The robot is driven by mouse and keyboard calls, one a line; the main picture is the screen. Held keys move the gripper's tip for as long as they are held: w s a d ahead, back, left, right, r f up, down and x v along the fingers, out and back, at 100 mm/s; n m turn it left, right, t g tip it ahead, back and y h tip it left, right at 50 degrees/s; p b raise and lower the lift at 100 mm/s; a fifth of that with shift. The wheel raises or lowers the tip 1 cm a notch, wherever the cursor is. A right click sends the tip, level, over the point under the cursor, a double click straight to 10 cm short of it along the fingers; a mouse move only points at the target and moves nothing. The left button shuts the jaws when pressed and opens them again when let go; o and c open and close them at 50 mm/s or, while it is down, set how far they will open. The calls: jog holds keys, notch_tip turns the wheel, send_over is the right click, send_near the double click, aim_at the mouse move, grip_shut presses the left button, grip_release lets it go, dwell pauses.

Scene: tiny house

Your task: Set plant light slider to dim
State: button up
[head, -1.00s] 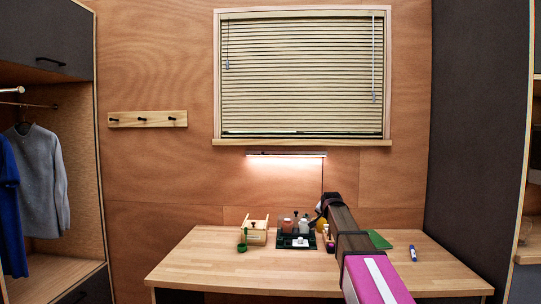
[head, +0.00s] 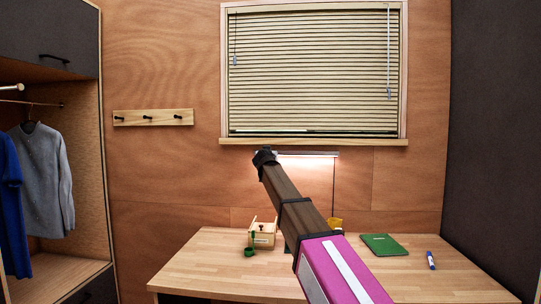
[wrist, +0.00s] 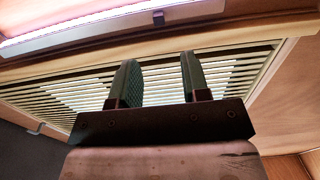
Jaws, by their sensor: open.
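The plant light (head: 315,154) is a slim lit bar on the wall under the window sill. It crosses the top left of the wrist view as a glowing strip with a metal edge (wrist: 100,25). A small dark tab, perhaps the slider (wrist: 158,18), sits on that edge. My gripper (head: 264,155) is raised at the left end of the light in the head view and hides that end. In the wrist view my gripper (wrist: 157,65) has its two fingers apart with nothing between them. The tab appears beyond the fingertips, apart from them.
The window blind (head: 312,75) and its sill (head: 310,142) are just above the light. My arm hides part of the desk.

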jog(key=w, duration=0.9)
jog(key=shift+w+d, duration=0.2)
jog(key=shift+w, duration=0.15)
